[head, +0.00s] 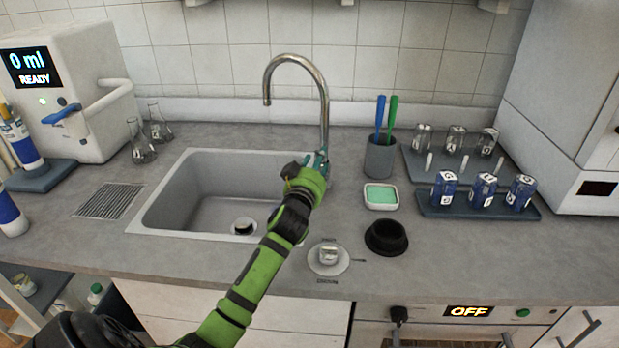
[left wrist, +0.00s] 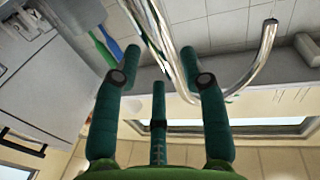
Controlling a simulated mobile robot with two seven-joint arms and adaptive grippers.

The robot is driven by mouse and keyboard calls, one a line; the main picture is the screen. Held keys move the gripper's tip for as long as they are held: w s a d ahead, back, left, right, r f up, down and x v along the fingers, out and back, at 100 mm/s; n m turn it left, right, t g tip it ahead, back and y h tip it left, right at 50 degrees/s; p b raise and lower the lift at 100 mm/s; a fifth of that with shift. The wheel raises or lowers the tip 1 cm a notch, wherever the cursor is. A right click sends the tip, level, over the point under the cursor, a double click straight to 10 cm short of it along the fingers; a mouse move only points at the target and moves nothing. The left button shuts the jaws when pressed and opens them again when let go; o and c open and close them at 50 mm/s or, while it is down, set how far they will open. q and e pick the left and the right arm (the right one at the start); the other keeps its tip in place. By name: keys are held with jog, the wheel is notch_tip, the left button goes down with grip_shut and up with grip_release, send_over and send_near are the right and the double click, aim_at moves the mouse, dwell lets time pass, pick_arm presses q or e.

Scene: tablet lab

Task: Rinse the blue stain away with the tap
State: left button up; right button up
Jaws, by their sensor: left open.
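The chrome tap (head: 325,100) rises behind the grey sink (head: 165,210), its spout arching left over the basin. My left gripper (head: 318,160) is at the foot of the tap, on the sink's right rim, and hides the parts there. In the left wrist view, my left gripper (left wrist: 155,62) is open, with the tap's chrome column (left wrist: 165,40) beyond and between its fingers. I cannot tell whether they touch. No water shows at the spout. I see no blue stain in the visible part of the basin; my arm covers its right side. My right gripper is out of view.
Right of the sink are a brush cup (head: 380,157), a green sponge in a dish (head: 381,195), a black round holder (head: 386,237), a knob (head: 328,258) and blue vials on a tray (head: 430,208). At left stand flasks (head: 141,145) and a dispenser (head: 95,135) reading "0 ml READY".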

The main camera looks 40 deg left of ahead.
pick_arm(q)
jog(key=v, duration=1)
jog(key=shift+w, duration=0.1)
